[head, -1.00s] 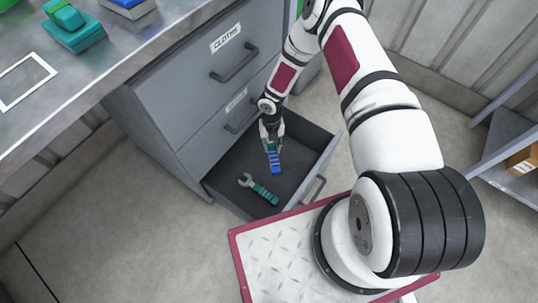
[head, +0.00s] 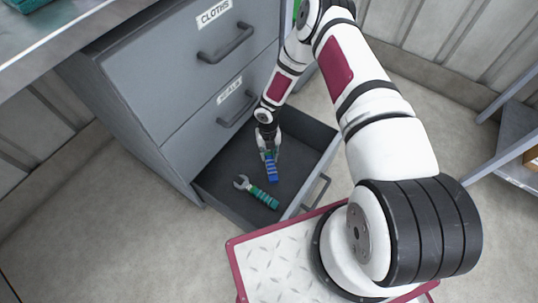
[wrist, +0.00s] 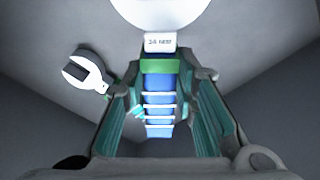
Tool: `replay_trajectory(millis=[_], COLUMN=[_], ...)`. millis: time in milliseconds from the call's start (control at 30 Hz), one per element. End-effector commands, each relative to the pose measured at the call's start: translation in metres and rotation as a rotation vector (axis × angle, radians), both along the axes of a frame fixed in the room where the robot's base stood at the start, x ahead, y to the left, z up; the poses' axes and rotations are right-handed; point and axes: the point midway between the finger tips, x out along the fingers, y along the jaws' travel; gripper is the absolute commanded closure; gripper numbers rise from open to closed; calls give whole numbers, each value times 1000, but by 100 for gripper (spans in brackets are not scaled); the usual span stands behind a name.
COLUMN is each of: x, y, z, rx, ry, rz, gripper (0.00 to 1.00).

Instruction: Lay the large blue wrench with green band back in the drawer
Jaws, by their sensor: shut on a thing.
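The large blue wrench with the green band (head: 271,170) is in my gripper (head: 268,150), inside the open bottom drawer (head: 229,167). In the wrist view, its blue handle (wrist: 158,112), with pale stripes and a green band, lies between the two fingers (wrist: 162,125). A white tag above the band is printed with small text. My gripper is shut on the wrench. Whether the wrench touches the drawer floor is unclear. The wrench's head is hidden.
A second wrench with a teal handle (head: 264,198) and grey head lies in the drawer to the left and nearer; its head also shows in the wrist view (wrist: 88,72). The drawer walls surround my gripper. Closed drawers (head: 190,65) rise behind, and a metal bench stands upper left.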

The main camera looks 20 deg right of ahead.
Motion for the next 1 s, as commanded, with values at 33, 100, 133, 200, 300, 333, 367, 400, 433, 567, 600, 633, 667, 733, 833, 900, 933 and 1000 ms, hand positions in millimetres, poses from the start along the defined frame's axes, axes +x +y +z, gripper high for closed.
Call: replay_trajectory(millis=[33, 100, 133, 200, 300, 333, 367, 400, 433, 567, 600, 633, 667, 733, 833, 900, 933, 1000], x=[0, 0, 0, 0, 0, 0, 0, -1, -1, 0, 0, 0, 0, 0, 0, 0, 0, 0], y=[0, 0, 0, 0, 0, 0, 0, 0, 0, 0, 0, 0, 0, 0, 0, 0, 0, 0], z=[-3, -8, -10, -16, -26, -29, -33, -37, -40, -53, -57, -59, -61, -64, -65, -65, -65, -65], rx=[0, 0, 0, 0, 0, 0, 0, 0, 0, 0, 0, 0, 0, 0, 0, 0, 0, 0], ry=[0, 1, 1, 1, 0, 0, 0, 1, 1, 0, 0, 0, 0, 0, 0, 0, 0, 0], rz=[0, 0, 0, 0, 0, 0, 0, 0, 0, -1, -1, 0, 0, 0, 0, 0, 0, 0], gripper=[100, 100, 100, 100, 100, 100, 100, 100, 100, 100, 100, 100, 100, 100, 100, 100, 100, 100])
